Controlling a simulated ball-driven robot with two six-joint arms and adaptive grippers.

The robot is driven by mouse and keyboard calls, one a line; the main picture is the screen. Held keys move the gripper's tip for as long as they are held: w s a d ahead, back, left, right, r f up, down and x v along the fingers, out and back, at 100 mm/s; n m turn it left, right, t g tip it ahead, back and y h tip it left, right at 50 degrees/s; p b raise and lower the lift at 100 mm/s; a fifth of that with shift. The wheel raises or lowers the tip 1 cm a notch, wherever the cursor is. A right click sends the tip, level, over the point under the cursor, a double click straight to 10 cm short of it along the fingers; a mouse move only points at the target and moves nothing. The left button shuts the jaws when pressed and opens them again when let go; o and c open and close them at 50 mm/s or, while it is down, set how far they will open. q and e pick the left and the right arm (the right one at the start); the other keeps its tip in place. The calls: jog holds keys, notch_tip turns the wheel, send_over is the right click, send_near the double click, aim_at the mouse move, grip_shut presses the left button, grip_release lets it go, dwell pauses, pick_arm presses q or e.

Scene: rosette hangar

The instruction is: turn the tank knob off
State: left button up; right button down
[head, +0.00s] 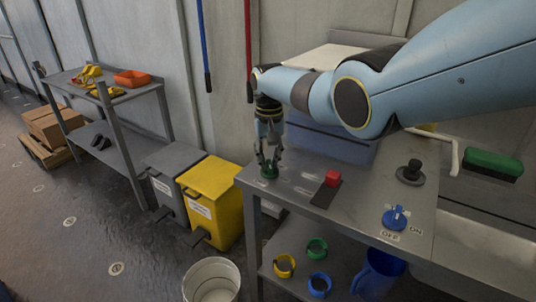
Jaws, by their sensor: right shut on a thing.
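The blue knob (395,218) sits on the right part of the grey metal bench top, with an OFF label at its front and an ON label to its front right. Its raised grip stands up from a round blue base; I cannot tell for sure which label it points at. My right gripper (268,162) points down at the bench's left corner, well left of the knob. It is shut on a small dark green round thing (269,172), mostly hidden by the fingers, at the bench top. My left gripper is not in view.
Coloured rings and a blue jug (378,275) are on the shelf below. Yellow bin (213,195) and white bucket (211,281) stand left.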

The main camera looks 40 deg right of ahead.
jog(key=m, duration=0.2)
jog(key=m+p, duration=0.1)
jog(key=shift+d+r+m, duration=0.1)
jog(key=shift+d+m, duration=0.1)
jog(key=shift+m, duration=0.2)
jog(key=shift+s+d+m+p, duration=0.15)
jog(key=shift+m+p, duration=0.4)
jog(key=shift+m, duration=1.75)
jog(key=c, duration=1.3)
grip_release()
jog(key=shift+s, duration=0.1)
notch_tip(320, 180, up, 12)
jog(key=shift+f, duration=0.1)
